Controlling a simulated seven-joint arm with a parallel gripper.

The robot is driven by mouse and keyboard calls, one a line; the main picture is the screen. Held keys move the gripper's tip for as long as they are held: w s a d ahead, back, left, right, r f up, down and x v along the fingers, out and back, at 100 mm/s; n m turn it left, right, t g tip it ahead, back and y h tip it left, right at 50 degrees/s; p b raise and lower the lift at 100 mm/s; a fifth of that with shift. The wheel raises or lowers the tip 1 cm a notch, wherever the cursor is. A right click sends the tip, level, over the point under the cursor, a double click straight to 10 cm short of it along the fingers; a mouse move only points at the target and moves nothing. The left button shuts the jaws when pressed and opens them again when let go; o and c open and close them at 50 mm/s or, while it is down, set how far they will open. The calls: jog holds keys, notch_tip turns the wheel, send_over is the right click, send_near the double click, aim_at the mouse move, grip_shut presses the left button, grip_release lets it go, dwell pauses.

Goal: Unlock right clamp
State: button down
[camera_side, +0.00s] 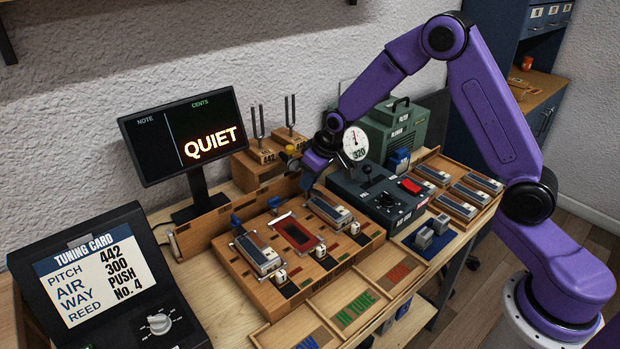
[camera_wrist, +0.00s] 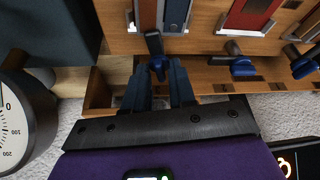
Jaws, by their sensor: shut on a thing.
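The wooden bench block (camera_side: 215,252) carries three slots. A red plate (camera_side: 297,232) lies in the middle slot and reed pieces lie in the left and right slots. My gripper (camera_side: 307,181) is at the back end of the right slot. In the wrist view my gripper (camera_wrist: 158,78) is shut on the blue-tipped dark lever of the right clamp (camera_wrist: 153,43). The fingers partly cover its blue end. The middle clamp lever (camera_wrist: 243,68) and left clamp lever (camera_wrist: 303,68) are free and stand apart from my fingers.
A round dial gauge (camera_side: 355,143) and dark control box (camera_side: 365,195) stand close to my gripper's right. Tuning forks on wooden blocks (camera_side: 262,160) stand behind left. A monitor (camera_side: 185,135) reads QUIET. Labelled trays (camera_side: 345,312) lie in front. A tuning card (camera_side: 90,265) is at far left.

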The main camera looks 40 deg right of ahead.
jog(key=n, duration=0.2)
jog(key=n+y, duration=0.1)
jog(key=n, duration=0.1)
jog(key=shift+w+d+g+y, duration=0.1)
jog(key=shift+d+g+y, duration=0.1)
jog(key=shift+g+y, duration=0.1)
jog(key=n+g, duration=0.1)
jog(key=n, duration=0.2)
jog(key=shift+w+d+n+y, duration=0.1)
jog(key=shift+n+y, duration=0.3)
jog(key=n+g, duration=0.1)
jog(key=n, duration=0.2)
jog(key=shift+w+n+y, duration=0.1)
jog(key=shift+n+y, duration=0.2)
jog(key=shift+y, duration=0.1)
jog(key=shift+w+n+g, duration=0.15)
jog(key=shift+n+g, duration=0.75)
jog(key=shift+n, duration=0.9)
jog(key=shift+d, duration=0.1)
jog(key=c, duration=1.1)
grip_release()
